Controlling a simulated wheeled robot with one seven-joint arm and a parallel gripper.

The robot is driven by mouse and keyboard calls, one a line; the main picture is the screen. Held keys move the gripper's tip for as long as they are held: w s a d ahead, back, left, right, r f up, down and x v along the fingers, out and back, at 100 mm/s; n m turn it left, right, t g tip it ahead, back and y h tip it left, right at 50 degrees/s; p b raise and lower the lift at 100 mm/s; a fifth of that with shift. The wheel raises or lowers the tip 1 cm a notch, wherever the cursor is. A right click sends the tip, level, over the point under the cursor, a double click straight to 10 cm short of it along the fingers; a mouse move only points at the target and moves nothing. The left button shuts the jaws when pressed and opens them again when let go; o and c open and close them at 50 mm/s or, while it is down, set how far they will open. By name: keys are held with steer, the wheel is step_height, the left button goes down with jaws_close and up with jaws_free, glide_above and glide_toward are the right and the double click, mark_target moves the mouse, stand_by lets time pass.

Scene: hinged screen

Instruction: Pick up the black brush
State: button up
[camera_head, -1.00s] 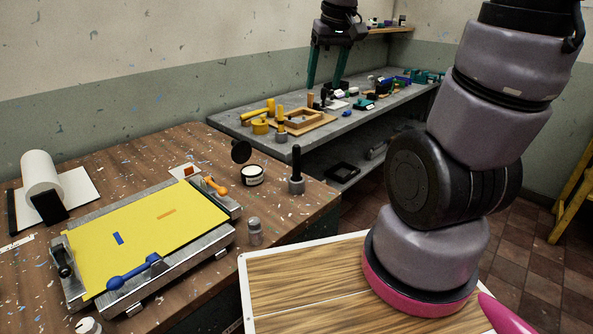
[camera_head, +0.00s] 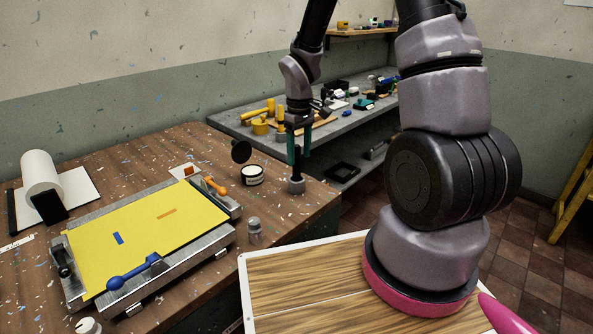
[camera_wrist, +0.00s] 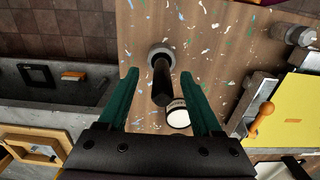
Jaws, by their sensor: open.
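The black brush appears to be the upright piece with a black handle and a round grey base (camera_head: 297,186), standing near the right edge of the brown workbench. In the wrist view its black handle (camera_wrist: 161,85) points toward the camera. My gripper (camera_head: 298,158) has two green fingers, spread apart and empty. It is above the grey base, pointing down. In the wrist view the handle lies between the open fingers (camera_wrist: 159,76), with a gap on both sides. I cannot tell how deep the handle is between them.
A small white-labelled jar (camera_head: 252,176) and a round black piece (camera_head: 241,151) stand left of the brush. A metal frame with a yellow sheet (camera_head: 145,228) fills the bench's middle, with an orange-handled tool (camera_head: 215,186). A grey shelf bench (camera_head: 235,124) with several items is behind.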

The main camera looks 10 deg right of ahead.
mark_target(297, 177)
steer(key=shift+w+a+f, duration=0.1)
steer(key=shift+a+f, duration=0.05)
steer(key=shift+f, duration=1.35)
steer(key=shift+w+a+f, duration=0.1)
steer(key=shift+a+f, duration=0.05)
steer(key=shift+f, duration=1.3)
jaws_close()
